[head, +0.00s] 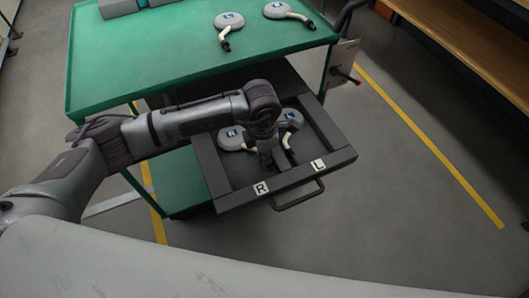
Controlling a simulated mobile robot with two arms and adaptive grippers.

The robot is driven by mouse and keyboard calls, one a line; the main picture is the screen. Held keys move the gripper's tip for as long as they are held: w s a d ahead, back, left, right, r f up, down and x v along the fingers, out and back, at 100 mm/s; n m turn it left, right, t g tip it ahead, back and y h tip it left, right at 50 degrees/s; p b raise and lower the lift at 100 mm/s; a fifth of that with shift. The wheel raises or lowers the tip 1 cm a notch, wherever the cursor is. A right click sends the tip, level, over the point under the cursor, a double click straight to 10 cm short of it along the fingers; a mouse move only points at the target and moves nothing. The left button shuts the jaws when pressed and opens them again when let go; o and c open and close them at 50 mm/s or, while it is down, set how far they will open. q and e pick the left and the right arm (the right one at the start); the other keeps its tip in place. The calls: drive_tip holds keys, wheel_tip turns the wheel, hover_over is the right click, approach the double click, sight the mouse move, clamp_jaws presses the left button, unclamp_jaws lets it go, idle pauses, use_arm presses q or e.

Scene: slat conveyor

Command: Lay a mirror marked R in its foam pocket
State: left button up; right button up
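Two round grey mirrors with cream stalks lie on the green table, one left (229,20) and one right (275,10). Each has a blue label whose letter is too small to read. An open dark drawer (236,198) below has an R tag (261,188) at its front left and an L tag (319,165) at its front right. Two similar mirrors are in the drawer, one on the left (229,141) and one on the right (293,115), partly behind my arm. My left gripper (271,160) points down between them; its fingertips are unclear. My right gripper is out of view.
The drawer's front handle (298,195) sticks out toward me. Grey blocks (118,7) stand at the table's back left. A grey panel with a red knob (343,68) hangs at the table's right side. A wooden shelf (470,45) is at right. The floor to the right is clear.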

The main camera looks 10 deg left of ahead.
use_arm(q)
drive_tip(key=o, duration=0.5)
drive_tip(key=shift+c, duration=0.2)
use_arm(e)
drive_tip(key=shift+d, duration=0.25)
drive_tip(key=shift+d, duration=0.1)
use_arm(q)
wheel_tip(320, 180, up, 12)
drive_tip(key=shift+s+a, duration=0.15)
drive_tip(key=shift+s, duration=0.15)
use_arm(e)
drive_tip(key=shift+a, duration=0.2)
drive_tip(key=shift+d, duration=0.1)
